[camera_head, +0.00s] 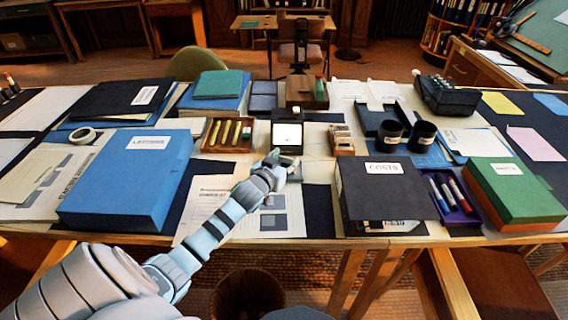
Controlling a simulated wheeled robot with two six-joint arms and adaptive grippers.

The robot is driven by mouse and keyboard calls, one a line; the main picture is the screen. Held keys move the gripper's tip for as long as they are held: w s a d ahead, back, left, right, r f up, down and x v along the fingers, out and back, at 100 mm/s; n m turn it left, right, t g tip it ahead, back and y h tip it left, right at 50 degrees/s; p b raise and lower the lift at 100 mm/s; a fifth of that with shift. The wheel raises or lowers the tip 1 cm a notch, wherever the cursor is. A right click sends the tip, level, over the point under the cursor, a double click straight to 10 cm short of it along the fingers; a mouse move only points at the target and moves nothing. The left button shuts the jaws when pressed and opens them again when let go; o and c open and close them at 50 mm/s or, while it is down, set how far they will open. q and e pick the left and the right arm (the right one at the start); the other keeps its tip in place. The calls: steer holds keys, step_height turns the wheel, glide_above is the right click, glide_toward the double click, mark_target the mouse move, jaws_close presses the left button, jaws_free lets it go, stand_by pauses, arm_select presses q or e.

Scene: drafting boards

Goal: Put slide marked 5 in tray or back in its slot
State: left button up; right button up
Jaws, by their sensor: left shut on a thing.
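My left gripper (277,160) reaches in from the left over the middle of the table, just in front of a small dark viewer with a lit white screen (287,134). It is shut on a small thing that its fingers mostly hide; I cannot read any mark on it. A wooden rack (342,140) with several small pieces in slots stands right of the viewer. A wooden tray (207,144) with several yellowish pieces stands left of it. No number 5 can be read. My right gripper is not in view.
A blue box file (128,180) lies at the left, a black box file marked COSTS (383,190) at the right front. Two dark cups (421,136) stand behind that file. A printed sheet (207,205) lies under my left arm. A dark mat area (319,212) is bare.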

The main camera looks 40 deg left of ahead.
arm_select(q)
steer(key=o, duration=0.8)
steer(key=p+v, duration=0.3)
steer(key=v, duration=0.9)
steer(key=shift+r, duration=0.1)
